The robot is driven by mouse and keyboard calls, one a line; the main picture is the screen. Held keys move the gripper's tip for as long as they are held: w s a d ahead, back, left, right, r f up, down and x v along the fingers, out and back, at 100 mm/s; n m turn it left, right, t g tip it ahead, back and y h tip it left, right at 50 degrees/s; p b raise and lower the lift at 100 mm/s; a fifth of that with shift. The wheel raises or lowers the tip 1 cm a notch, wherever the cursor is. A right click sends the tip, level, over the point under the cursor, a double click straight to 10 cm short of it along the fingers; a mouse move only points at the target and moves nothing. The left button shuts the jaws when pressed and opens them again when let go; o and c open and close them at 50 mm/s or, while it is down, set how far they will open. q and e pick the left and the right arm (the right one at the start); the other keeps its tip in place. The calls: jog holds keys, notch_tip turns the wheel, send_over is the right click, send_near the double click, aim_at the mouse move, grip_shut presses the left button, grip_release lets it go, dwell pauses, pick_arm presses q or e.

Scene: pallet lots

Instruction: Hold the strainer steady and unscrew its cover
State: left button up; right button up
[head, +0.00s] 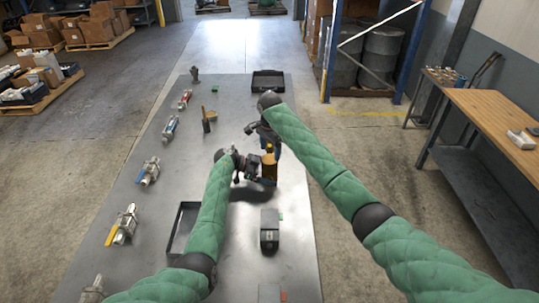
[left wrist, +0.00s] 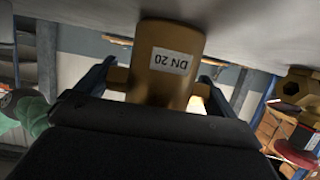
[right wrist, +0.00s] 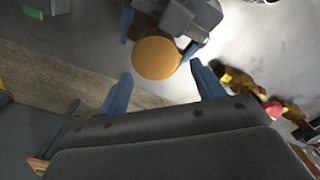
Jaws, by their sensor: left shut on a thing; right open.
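The strainer is a brass body (head: 269,166) standing out from the grey table near its middle. In the left wrist view, the brass body (left wrist: 166,62) carries a white "DN 20" label and sits between the blue fingers. My left gripper (head: 259,172) is shut on it. My right gripper (head: 272,143) is open, close to the strainer on its far side. In the right wrist view, a round brass end (right wrist: 156,58) shows just beyond and between the open fingers (right wrist: 165,85), not gripped. Whether this end is the cover I cannot tell for sure.
Several valves, such as a yellow-handled one (head: 122,225), line the table's left side. A black tray (head: 178,236) lies beside my left arm; another (head: 268,80) stands at the far end. A dark green-grey box (head: 269,229) sits nearer. A wooden workbench (head: 495,118) is at right.

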aim_at(269, 159)
jog(key=w+d+r+h, duration=0.1)
jog(key=w+d+r, duration=0.2)
jog(key=d+r, duration=0.15)
jog(key=shift+n+y, duration=0.3)
jog(key=shift+n, duration=0.4)
jog(key=s+a+f, duration=0.1)
jog(key=a, duration=0.1)
jog(key=s+a+f, duration=0.1)
jog(key=s+a, duration=0.1)
jog(key=shift+s+f, duration=0.1)
jog(key=shift+s, duration=0.15)
jog(key=shift+s+a, duration=0.1)
jog(key=shift+a, duration=0.15)
jog(key=shift+a+f, duration=0.1)
jog(key=shift+f, duration=3.9)
